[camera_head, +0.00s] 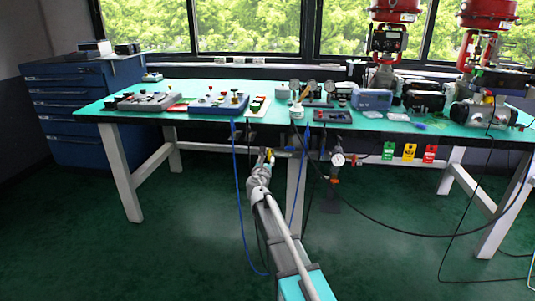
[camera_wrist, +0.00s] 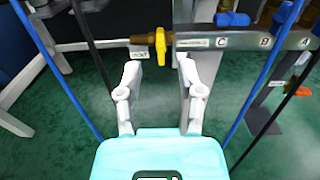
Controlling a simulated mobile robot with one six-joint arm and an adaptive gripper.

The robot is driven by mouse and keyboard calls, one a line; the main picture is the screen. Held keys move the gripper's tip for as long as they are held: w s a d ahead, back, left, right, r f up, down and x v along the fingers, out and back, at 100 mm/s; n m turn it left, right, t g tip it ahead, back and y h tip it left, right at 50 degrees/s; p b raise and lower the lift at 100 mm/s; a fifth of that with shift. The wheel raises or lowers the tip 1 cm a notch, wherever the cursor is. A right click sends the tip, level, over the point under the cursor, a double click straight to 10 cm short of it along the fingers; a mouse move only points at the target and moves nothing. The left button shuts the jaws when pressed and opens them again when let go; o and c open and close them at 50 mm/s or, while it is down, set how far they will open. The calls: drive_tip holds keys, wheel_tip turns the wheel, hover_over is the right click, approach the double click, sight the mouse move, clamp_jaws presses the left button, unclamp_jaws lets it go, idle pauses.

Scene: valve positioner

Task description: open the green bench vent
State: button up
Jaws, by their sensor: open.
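A yellow valve handle (camera_wrist: 160,47) sits on a grey horizontal pipe below the bench, beside a small white label (camera_wrist: 139,53) that appears to read VENT. The handle points up and down in the wrist view, across the line of the pipe. The handle also shows as a small yellow spot in the head view (camera_head: 269,153), under the green-topped bench (camera_head: 222,87). My gripper (camera_wrist: 158,68) is open and empty, its two pale fingers either side of the handle's line and a little short of it. In the head view my gripper (camera_head: 265,161) is just below the bench front.
Blue handles (camera_wrist: 232,19) marked by letters C, B and A sit on a manifold to the right. Blue hoses (camera_head: 240,190) and black cables hang on both sides of my arm. A gauge (camera_head: 338,159) and coloured tags (camera_head: 409,151) hang right along the bench front.

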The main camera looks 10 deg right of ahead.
sight(268, 152)
drive_tip(key=shift+x, duration=3.35)
clamp_jaws()
drive_tip(key=shift+a, duration=0.1)
